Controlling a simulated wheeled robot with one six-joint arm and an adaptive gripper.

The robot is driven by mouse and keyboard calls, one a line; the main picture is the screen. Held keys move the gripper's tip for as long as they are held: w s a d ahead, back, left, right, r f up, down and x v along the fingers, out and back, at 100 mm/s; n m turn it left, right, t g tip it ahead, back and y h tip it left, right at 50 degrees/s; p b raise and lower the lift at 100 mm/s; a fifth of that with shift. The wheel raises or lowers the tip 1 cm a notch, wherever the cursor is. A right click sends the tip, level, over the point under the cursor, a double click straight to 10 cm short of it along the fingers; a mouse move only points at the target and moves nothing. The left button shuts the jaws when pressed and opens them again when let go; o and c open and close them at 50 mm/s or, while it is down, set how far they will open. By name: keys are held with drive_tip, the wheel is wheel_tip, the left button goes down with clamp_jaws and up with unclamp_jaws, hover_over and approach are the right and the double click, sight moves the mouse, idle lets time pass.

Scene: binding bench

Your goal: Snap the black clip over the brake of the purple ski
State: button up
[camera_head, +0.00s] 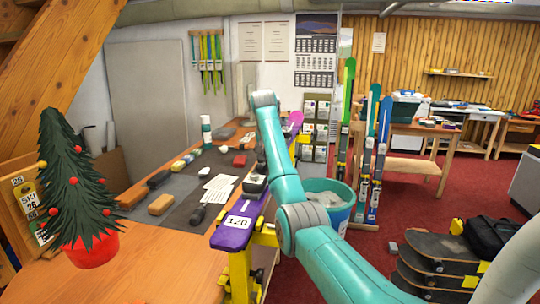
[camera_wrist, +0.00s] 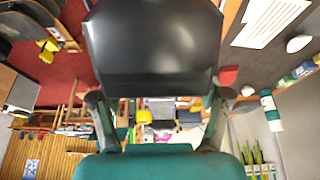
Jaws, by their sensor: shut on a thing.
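The purple ski (camera_head: 232,236) lies along the bench edge in the head view, with a "120" label near its front end. A black and grey binding part (camera_head: 255,183) sits on it; I cannot make out the brake. In the wrist view, my gripper (camera_wrist: 160,100) is shut on a large smooth black piece, which looks like the black clip (camera_wrist: 152,45). It fills the upper middle of that view between the two fingers. In the head view my arm hides the gripper and clip.
Yellow supports (camera_head: 240,270) stand under the ski. A teal bucket (camera_head: 335,206) stands right of it. Brushes, blocks and a white bottle (camera_head: 206,130) lie or stand on the bench mat. A small tree (camera_head: 72,180) stands at left; skateboards (camera_head: 440,262) are on the floor at right.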

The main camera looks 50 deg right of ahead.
drive_tip(key=shift+f, duration=0.15)
drive_tip(key=o, duration=1.2)
drive_tip(key=shift+s, duration=0.1)
drive_tip(key=shift+d+r, duration=0.15)
drive_tip(key=shift+r, duration=4.9)
